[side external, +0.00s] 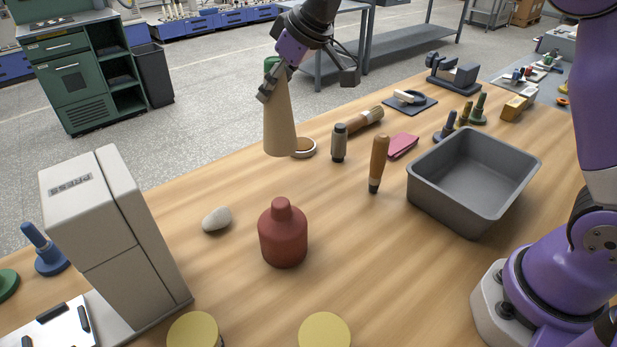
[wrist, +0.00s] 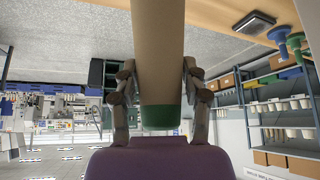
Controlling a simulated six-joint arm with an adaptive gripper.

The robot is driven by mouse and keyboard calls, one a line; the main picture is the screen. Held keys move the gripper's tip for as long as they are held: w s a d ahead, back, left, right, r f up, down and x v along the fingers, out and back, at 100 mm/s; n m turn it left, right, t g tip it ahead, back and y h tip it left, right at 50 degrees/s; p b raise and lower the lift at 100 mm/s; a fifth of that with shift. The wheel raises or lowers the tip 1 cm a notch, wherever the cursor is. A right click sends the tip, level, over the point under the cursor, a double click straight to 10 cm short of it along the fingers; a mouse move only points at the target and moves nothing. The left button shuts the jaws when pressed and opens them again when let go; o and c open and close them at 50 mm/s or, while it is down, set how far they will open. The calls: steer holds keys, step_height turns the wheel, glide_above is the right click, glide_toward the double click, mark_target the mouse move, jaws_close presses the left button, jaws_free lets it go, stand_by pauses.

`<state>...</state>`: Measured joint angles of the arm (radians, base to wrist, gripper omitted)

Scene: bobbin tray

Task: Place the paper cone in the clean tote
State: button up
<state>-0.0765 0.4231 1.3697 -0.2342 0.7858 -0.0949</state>
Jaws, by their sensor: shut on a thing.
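The tan paper cone (side external: 281,125) with a green tip is held upright in the air above the wooden table, wide end down. My gripper (side external: 272,84) is shut on it near the green top. In the wrist view the cone (wrist: 158,60) fills the middle, with my gripper's fingers (wrist: 158,98) on both sides of it. The grey tote (side external: 472,182) stands at the right of the table, in front of my arm's base. Its visible inside is empty. The cone is well to the left of the tote and apart from it.
A white press box (side external: 110,240) stands at left, with a stone (side external: 216,219) nearby.

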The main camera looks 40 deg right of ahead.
steer(key=s+d+r+m+g+h, duration=0.1)
steer(key=s+d+m+h, duration=0.25)
steer(key=d+m, duration=0.4)
steer(key=s+d+m+g+h, duration=0.1)
steer(key=s+d+m+h, duration=0.1)
steer(key=d+m+h, duration=0.35)
steer(key=s+d+m+g, duration=0.3)
steer(key=s+d+m, duration=0.3)
steer(key=s, duration=0.4)
steer(key=s+d+m+g, duration=0.3)
steer(key=s+d+m, duration=0.35)
steer(key=s, duration=0.35)
step_height(320, 180, down, 9)
steer(key=s, duration=0.1)
steer(key=shift+s+d+r, duration=0.15)
steer(key=shift+s, duration=0.1)
steer(key=o, duration=1.1)
